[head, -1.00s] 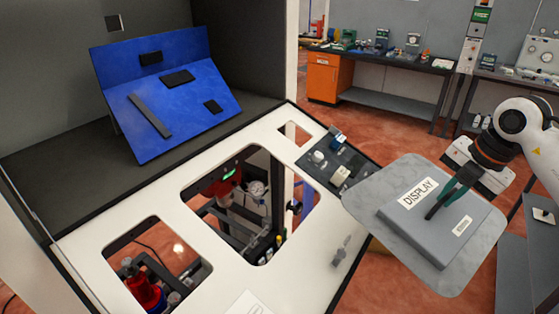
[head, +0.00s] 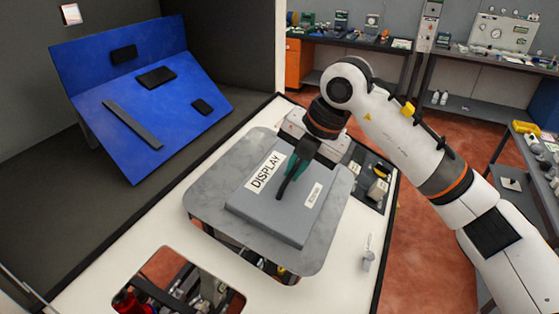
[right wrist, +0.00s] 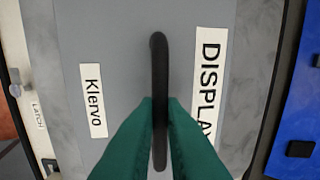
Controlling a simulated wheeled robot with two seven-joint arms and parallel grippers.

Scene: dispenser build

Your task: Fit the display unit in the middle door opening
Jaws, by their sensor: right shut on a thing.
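The display unit (head: 312,250) is a grey rounded plate with a raised box labelled DISPLAY and a dark handle. My right gripper (head: 293,172) is shut on the handle. In the right wrist view the green fingers (right wrist: 162,105) pinch the dark handle (right wrist: 159,60) from both sides. The unit is over the middle door opening (head: 205,232) in the white door panel (head: 140,240). It hides most of that opening; a dark strip shows along its lower edge. I cannot tell whether it touches the panel. My left gripper is not in view.
A left opening (head: 165,275) shows machinery inside. A latch (head: 368,254) sits on the panel right of the unit. A dark control plate (head: 374,180) with small parts is behind it. A blue sloped board (head: 150,110) stands at the back left on a dark shelf.

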